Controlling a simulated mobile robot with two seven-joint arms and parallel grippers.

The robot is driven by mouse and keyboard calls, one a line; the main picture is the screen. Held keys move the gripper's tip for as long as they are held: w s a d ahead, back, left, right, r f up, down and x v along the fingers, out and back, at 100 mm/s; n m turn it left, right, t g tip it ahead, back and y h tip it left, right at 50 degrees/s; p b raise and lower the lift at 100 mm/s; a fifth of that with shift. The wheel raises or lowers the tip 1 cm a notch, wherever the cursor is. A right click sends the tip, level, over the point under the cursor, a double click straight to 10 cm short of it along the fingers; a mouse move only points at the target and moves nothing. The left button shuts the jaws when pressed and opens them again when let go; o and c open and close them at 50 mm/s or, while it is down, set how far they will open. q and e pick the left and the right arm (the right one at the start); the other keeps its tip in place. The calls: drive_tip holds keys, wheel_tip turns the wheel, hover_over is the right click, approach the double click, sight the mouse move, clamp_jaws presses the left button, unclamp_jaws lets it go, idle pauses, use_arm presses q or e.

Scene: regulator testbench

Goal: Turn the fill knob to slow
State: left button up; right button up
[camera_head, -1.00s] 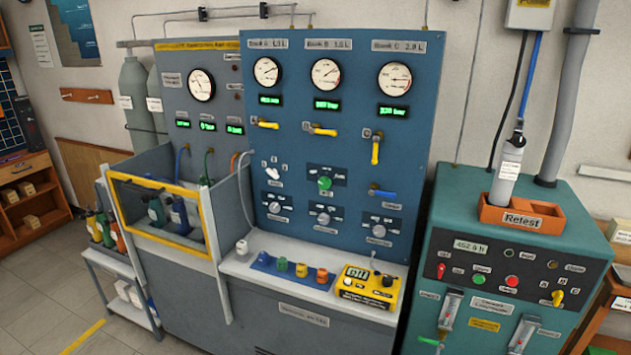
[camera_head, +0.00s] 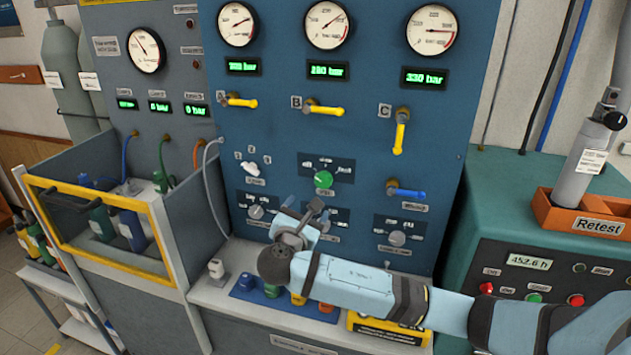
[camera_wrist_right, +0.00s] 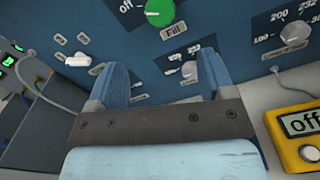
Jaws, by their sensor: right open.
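The fill knob is green and round on the blue panel (camera_head: 228,150), between the Bank B lever and a lower grey knob. It shows in the head view (camera_head: 323,180) and at the top of the right wrist view (camera_wrist_right: 159,12), above its "Fill" label. My right gripper (camera_head: 314,208) is just below the fill knob in the head view. In the wrist view its open fingers (camera_wrist_right: 163,72) are apart and empty, with a grey knob (camera_wrist_right: 190,70) showing between them, beyond the tips. My left gripper is not in view.
Yellow levers (camera_head: 322,108) and a blue lever (camera_head: 405,192) stick out from the panel. Grey knobs (camera_head: 397,238) sit to the side. Coloured caps (camera_head: 272,289) and a yellow device (camera_wrist_right: 298,126) stand on the ledge below. An orange bin (camera_head: 577,218) is at right.

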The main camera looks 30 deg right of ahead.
sight(322, 183)
drive_tip(key=p+x, duration=0.1)
drive_tip(key=x, duration=1.2)
drive_tip(key=c, duration=0.9)
